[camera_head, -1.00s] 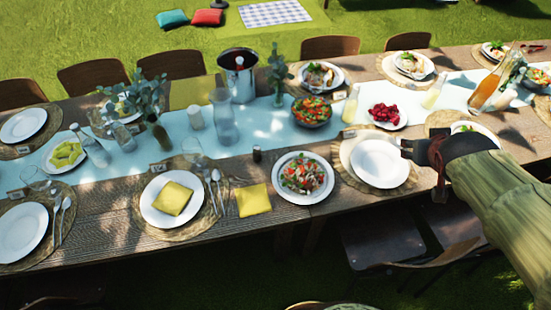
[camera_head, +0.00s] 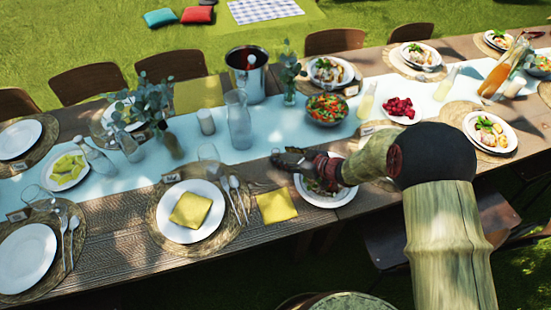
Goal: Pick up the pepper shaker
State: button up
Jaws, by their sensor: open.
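The pepper shaker (camera_head: 276,153) is a small dark cylinder on the wooden table, just left of the salad plate. Only a little of it shows, at the tip of my gripper (camera_head: 281,160). My gripper is open and reaches in from the right, low over the table, with its fingertips at the shaker. The fingers and the shaker are both dark and overlap, so I cannot tell whether the shaker stands between the fingers or whether they touch it.
The salad plate (camera_head: 322,199) is partly hidden under my gripper and wrist. A yellow napkin (camera_head: 277,207) lies in front of the shaker. A glass carafe (camera_head: 239,122) and a drinking glass (camera_head: 208,157) stand to the left. A salad bowl (camera_head: 327,109) stands behind.

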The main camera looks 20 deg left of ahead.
aim_at(279, 154)
jog(key=b+x, duration=0.2)
jog(key=x, duration=0.2)
jog(key=shift+w+a+f, duration=0.1)
jog(key=shift+w+f, duration=0.1)
jog(key=shift+f, duration=0.05)
jog(key=shift+w+a+f, duration=0.1)
jog(key=shift+w+a, duration=0.05)
jog(key=shift+a, duration=0.1)
jog(key=c, duration=0.3)
grip_shut()
